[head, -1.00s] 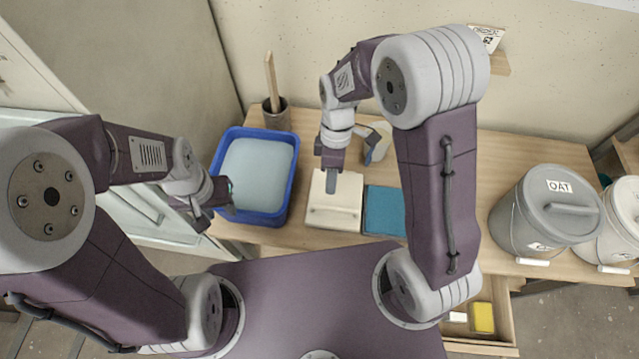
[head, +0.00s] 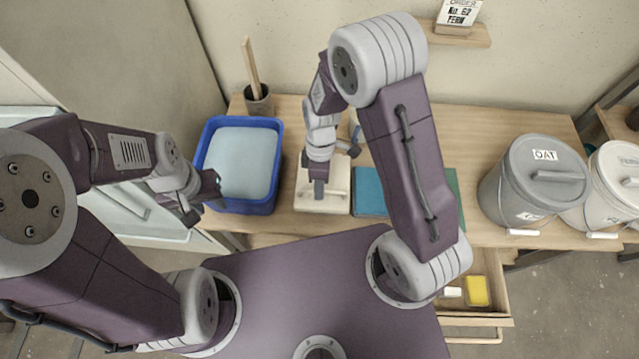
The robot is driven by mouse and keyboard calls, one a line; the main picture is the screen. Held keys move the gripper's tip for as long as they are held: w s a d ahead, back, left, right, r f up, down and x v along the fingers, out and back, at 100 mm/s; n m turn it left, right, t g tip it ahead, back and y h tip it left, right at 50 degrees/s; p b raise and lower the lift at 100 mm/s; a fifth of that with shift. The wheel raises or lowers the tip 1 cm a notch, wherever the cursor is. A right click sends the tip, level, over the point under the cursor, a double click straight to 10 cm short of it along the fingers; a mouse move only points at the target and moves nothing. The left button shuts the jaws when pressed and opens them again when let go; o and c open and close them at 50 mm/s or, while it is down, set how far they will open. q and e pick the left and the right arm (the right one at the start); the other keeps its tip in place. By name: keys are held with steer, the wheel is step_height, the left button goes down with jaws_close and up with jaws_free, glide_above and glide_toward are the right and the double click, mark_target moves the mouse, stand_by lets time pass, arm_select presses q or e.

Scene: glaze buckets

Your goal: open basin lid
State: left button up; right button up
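A blue basin (head: 264,207) stands at the left of the table, with a flat pale blue surface (head: 242,165) inside its rim. I cannot tell whether that surface is a lid or its contents. A cream slab (head: 309,205) with a bar handle (head: 338,192) lies right of the basin. My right gripper (head: 319,190) points down over the slab at the handle; its fingers are seen edge-on, so their gap and any contact are hidden. My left gripper (head: 206,198) is at the basin's left edge, its dark fingers spread apart, holding nothing visible.
A blue cloth or book (head: 368,190) lies right of the slab, partly behind my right arm. A dark pot (head: 259,100) with a stick stands behind the basin. A grey OAT bucket (head: 530,180) and a white bucket (head: 612,190) stand at right. An open drawer (head: 490,285) holds a yellow sponge (head: 477,291).

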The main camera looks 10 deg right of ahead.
jaws_close()
stand_by(1.2)
